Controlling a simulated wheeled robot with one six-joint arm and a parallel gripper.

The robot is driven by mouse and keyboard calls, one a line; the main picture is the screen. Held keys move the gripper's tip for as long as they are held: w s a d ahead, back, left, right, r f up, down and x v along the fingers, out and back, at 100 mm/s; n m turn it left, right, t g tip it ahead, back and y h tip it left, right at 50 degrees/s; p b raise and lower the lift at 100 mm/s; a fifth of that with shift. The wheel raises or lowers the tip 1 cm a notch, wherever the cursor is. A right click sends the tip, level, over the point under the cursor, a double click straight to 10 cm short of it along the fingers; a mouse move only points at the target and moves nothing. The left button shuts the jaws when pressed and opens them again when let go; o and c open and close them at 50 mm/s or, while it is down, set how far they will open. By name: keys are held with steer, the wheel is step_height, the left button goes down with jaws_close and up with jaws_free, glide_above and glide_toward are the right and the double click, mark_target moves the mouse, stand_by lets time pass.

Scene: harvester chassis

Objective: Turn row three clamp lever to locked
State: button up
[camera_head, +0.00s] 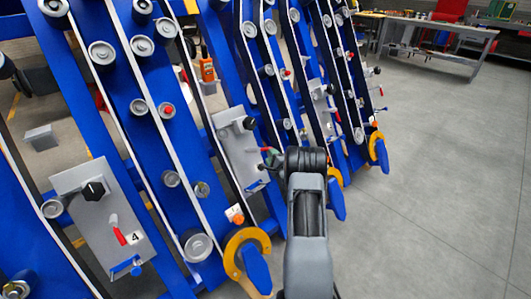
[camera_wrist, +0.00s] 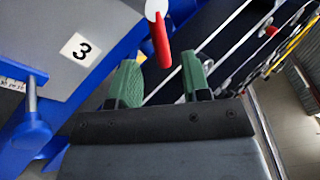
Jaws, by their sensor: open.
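The row three clamp lever (camera_wrist: 161,42) has a red handle on a pale round pivot and hangs down, slightly tilted, in the wrist view. It sits on a grey plate (camera_wrist: 40,25) beside a white label with a 3 (camera_wrist: 80,49). My gripper (camera_wrist: 159,73) is open, with green fingers to either side below the handle. The handle's lower end shows between the fingertips, with no visible contact; its depth is hard to tell. In the head view my gripper (camera_head: 270,157) is at the grey row three plate (camera_head: 235,143), and my arm partly covers that area.
A row four plate (camera_head: 97,225) with a black knob, red lever and label 4 is at the left. Blue frames with rollers and belts fill the left and middle. Yellow-and-blue hooks (camera_head: 247,254) jut out low. Open grey floor (camera_head: 430,190) lies right; a workbench (camera_head: 437,38) stands far back.

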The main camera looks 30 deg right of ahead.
mark_target(266, 149)
steer(key=shift+w+d+b, duration=0.2)
steer(key=shift+w+b, duration=0.1)
steer(key=shift+w, duration=1.2)
steer(key=shift+w+d+b, duration=0.15)
steer(key=shift+w+b, duration=0.1)
steer(key=shift+w, duration=1.2)
jaws_close()
